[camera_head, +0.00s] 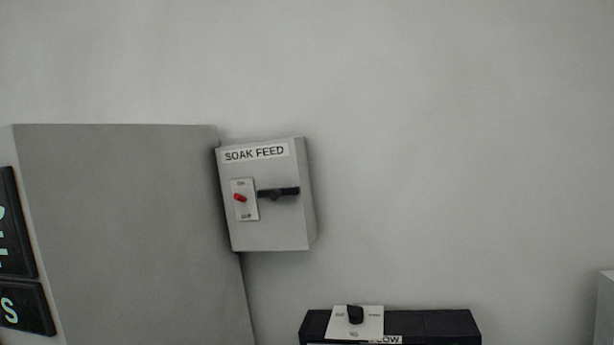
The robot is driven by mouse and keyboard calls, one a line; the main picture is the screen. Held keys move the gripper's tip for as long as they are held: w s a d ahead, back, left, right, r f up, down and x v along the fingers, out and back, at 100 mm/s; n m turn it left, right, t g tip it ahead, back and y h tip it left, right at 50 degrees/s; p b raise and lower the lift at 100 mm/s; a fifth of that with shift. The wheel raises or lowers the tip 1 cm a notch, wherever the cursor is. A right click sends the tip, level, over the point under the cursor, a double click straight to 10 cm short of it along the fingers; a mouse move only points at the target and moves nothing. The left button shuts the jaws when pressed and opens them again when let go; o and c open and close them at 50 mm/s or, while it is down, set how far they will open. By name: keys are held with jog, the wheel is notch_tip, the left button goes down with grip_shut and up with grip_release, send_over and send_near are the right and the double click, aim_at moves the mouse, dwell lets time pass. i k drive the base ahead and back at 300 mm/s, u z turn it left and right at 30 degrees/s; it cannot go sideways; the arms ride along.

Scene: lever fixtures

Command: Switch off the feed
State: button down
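A grey box labelled SOAK FEED (290,225) is mounted on the pale wall, a little left of the picture's middle. On its front is a black lever handle (280,193) that lies about level, pointing right. Left of the handle is a white plate (246,211) with small lettering at its top and bottom; the lower word looks like OFF, the upper one like ON. A small red toggle (240,198) sits on this plate, near its middle. My gripper is not in view.
A large grey panel or cabinet (130,230) stands left of the box, with dark lettered signs (20,308) at the far left. Below right is a black unit (430,325) with a white plate and black knob (355,314). The wall at right is bare.

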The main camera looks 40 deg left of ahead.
aim_at(239, 198)
jog(key=z, duration=2.15)
jog(key=k, duration=0.7)
jog(key=u, duration=2.85)
jog(key=i, duration=1)
jog(key=z, duration=0.05)
